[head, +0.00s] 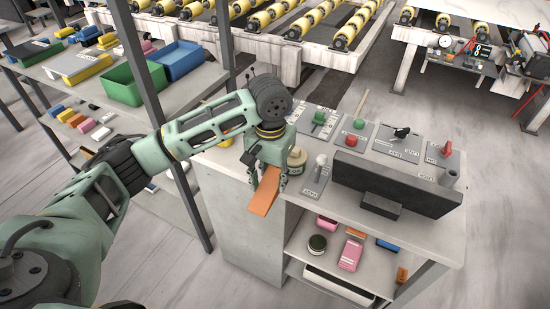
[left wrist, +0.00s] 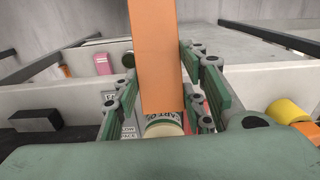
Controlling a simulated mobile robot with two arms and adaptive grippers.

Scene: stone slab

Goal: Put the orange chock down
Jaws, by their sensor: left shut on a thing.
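The orange chock (head: 264,193) is a wedge-shaped block held in my left gripper (head: 267,172). In the head view it hangs tilted at the left front edge of the grey workbench (head: 224,156). In the left wrist view the chock (left wrist: 156,55) stands large between the green finger pads of the left gripper (left wrist: 165,88). The fingers are shut on it. Whether the chock touches the bench cannot be told. My right gripper is in neither view.
A round jar (head: 297,158) stands just right of the gripper. Control plates with a green knob (head: 319,117), a red knob (head: 358,124) and levers cover the bench top, with a dark monitor (head: 391,184) at the front. A shelf below holds a pink block (head: 350,255).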

